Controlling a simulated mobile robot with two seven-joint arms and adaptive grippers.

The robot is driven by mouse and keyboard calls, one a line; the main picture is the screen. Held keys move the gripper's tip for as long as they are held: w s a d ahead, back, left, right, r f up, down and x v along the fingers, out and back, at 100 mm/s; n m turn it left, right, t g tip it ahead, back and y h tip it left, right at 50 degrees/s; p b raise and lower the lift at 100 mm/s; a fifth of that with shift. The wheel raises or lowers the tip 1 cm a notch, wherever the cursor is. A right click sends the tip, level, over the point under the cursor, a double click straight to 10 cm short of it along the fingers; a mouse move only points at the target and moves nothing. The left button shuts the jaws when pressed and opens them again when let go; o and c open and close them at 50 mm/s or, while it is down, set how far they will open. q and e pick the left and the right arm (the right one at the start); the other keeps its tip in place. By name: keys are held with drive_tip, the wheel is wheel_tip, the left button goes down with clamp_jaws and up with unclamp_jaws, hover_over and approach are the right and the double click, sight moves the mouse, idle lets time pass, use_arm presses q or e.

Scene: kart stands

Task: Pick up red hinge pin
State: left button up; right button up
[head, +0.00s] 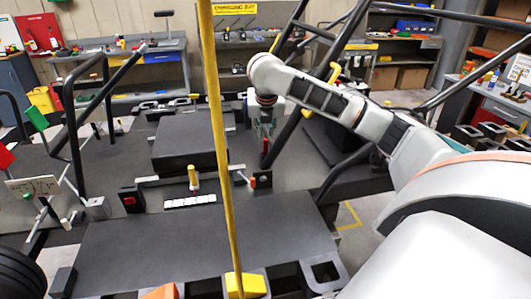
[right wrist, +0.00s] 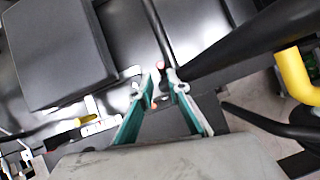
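A small red pin-like piece (right wrist: 160,66) shows just past and between the fingertips of my right gripper (right wrist: 163,86) in the right wrist view. The teal fingers are open, with a clear gap between them. A red spot by the right gripper (head: 265,137) in the head view looks like the same piece, but the fingers partly hide it. Whether a finger touches it cannot be told. An orange-red tip (head: 252,182) stands on a small dark block below the gripper. My left gripper is not in view.
Dark kart tubes (head: 345,170) run close to the right of the gripper. A black box (head: 190,143) lies to its left, and a yellow-handled part (head: 193,177) stands beyond a white strip (head: 190,201). A tall yellow pole (head: 217,120) crosses the front. The dark front panel (head: 150,255) is mostly bare.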

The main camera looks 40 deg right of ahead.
sight(266, 140)
drive_tip(key=shift+x, duration=2.8)
drive_tip(key=shift+d+r, duration=0.15)
clamp_jaws()
